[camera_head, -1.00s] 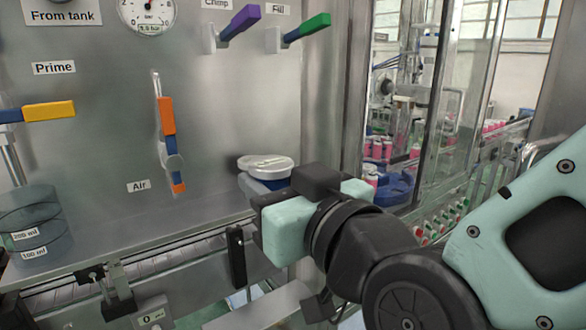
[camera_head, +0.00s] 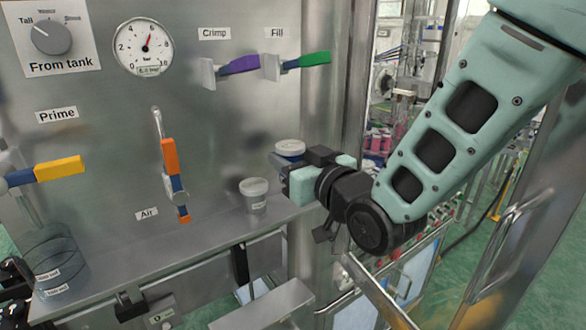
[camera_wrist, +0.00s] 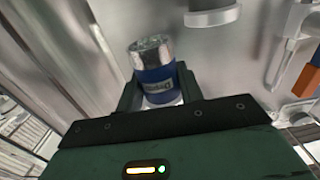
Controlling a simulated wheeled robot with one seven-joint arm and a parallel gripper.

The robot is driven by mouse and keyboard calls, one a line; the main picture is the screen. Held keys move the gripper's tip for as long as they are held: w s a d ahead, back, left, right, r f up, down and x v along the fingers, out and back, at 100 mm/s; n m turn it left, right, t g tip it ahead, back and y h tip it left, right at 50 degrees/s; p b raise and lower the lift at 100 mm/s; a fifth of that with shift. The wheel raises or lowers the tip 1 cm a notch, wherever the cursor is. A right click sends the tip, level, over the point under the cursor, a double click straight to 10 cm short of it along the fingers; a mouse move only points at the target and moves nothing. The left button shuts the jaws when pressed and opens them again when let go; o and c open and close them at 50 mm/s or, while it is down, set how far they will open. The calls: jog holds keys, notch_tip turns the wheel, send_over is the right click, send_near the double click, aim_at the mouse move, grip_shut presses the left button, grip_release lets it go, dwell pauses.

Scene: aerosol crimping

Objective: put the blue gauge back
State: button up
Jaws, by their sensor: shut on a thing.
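My gripper (camera_head: 294,174) is shut on the blue gauge (camera_head: 289,148), a short cylinder with a pale round top, held above the right end of the steel shelf.
A pale labelled cup (camera_head: 254,197) stands on the shelf (camera_head: 205,225) just left of my gripper. The Air lever (camera_head: 171,165), purple Crimp lever (camera_head: 238,67) and green Fill lever (camera_head: 314,60) stick out from the panel. Clear jars (camera_head: 57,262) stand at the left.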

jog(key=w+f+p, duration=0.2)
jog(key=w, duration=0.1)
jog(key=shift+w+d+f, duration=0.1)
jog(key=shift+f, duration=0.1)
jog(key=shift+f+p, duration=0.95)
jog(key=shift+f, duration=0.7)
jog(key=shift+w+f+p, duration=0.2)
jog(key=shift+f+p, duration=0.4)
jog(key=shift+f, duration=0.05)
jog(key=o, duration=1.1)
jog(key=shift+d, duration=0.1)
